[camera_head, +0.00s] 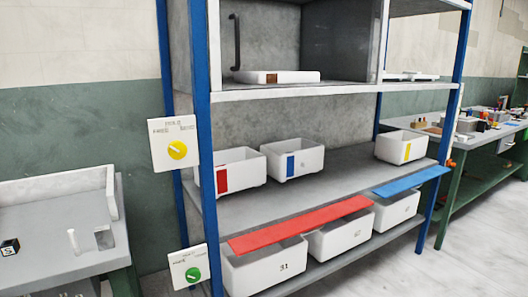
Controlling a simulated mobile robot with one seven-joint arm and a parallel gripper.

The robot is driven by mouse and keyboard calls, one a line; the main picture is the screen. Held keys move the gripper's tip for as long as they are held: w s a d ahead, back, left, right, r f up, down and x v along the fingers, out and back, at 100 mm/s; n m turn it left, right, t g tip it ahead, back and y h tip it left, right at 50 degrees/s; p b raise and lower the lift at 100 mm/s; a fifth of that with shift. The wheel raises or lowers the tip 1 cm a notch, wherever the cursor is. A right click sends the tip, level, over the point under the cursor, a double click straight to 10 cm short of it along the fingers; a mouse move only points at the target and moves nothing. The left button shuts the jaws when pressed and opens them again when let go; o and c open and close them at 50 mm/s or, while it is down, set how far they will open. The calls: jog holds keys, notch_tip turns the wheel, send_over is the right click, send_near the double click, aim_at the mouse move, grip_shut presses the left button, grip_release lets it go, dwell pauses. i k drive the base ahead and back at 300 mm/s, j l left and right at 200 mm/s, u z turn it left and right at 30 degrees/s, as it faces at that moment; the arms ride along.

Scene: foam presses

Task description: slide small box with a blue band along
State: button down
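The small white box with a blue band (292,158) stands on the middle shelf. It is upright, its blue band on the front face toward its left side. A white box with a red band (235,171) stands close to its left, and a white box with a yellow band (401,146) stands farther right on the same shelf. Between the blue-banded and yellow-banded boxes the shelf (345,168) is bare. My gripper is not in view.
Larger white bins (265,268) stand on the lowest shelf, under a red strip (303,226) and a blue strip (412,180). Blue posts (202,120) bound the rack. A panel with a yellow knob (173,144) hangs at left; another has a green knob (189,268). Floor at right is clear.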

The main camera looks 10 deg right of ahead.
aim_at(293, 157)
jog(key=i+l+u, duration=0.15)
jog(key=l, duration=0.15)
jog(key=i+l+u, duration=0.15)
jog(key=l, duration=0.15)
jog(key=l+u, duration=0.1)
jog(key=l, duration=0.2)
jog(key=i+l, duration=0.1)
jog(key=l, duration=0.25)
jog(key=i+l+u, duration=0.15)
jog(key=l, duration=0.15)
jog(key=i+l, duration=0.1)
jog(key=l, duration=0.25)
jog(key=i+l, duration=0.1)
jog(key=l, duration=0.4)
jog(key=i+l, duration=0.15)
jog(key=l, duration=0.35)
jog(key=i+l+u, duration=0.1)
jog(key=l, duration=0.4)
jog(key=i+l, duration=0.1)
jog(key=l, duration=0.4)
jog(key=i+l, duration=0.4)
jog(key=i, duration=0.2)
